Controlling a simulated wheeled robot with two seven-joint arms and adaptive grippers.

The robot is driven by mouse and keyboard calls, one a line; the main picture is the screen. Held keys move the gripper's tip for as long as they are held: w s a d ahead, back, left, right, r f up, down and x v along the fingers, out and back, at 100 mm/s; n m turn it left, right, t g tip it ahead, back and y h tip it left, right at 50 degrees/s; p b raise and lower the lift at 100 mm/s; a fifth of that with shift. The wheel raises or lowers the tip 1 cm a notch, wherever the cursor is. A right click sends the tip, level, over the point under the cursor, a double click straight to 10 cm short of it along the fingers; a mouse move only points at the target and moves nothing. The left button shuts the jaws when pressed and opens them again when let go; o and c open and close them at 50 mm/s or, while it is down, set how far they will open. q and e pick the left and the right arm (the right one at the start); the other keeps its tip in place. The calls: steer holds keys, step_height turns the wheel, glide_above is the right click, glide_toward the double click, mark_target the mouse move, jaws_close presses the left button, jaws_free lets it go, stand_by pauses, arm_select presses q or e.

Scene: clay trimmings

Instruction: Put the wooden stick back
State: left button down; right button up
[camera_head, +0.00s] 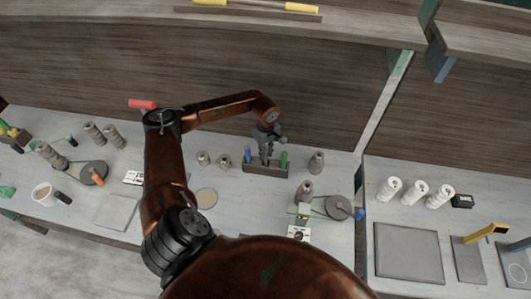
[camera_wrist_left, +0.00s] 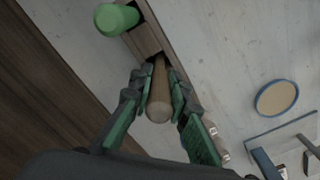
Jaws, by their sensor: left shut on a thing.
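The wooden stick (camera_wrist_left: 159,100) is between the fingers of my left gripper (camera_wrist_left: 156,95) in the wrist view, its round end toward the camera. My left gripper (camera_head: 267,142) is shut on it and stands over the wooden tool holder (camera_head: 266,168) at the back of the table in the head view. The stick's far end meets the holder (camera_wrist_left: 147,40) in the wrist view; how deep it sits is hidden. A green handle (camera_head: 284,158) and a blue handle (camera_head: 248,154) stand upright in the holder on either side. My right gripper is not in view.
Small grey pots (camera_head: 224,161) stand left of the holder, and a stacked grey piece (camera_head: 316,162) stands right of it. A round tan disc (camera_head: 206,198) lies in front. A wooden back wall (camera_head: 200,75) rises behind the table.

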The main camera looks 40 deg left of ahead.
arm_select(q)
steer(key=c, duration=1.8)
jaws_free()
steer(key=shift+c, duration=0.2)
steer(key=shift+r, duration=0.3)
step_height(320, 180, up, 10)
steer(key=shift+r+b, duration=0.2)
steer(key=shift+b, duration=0.95)
steer(key=shift+r, duration=0.65)
steer(key=shift+s+f, duration=0.1)
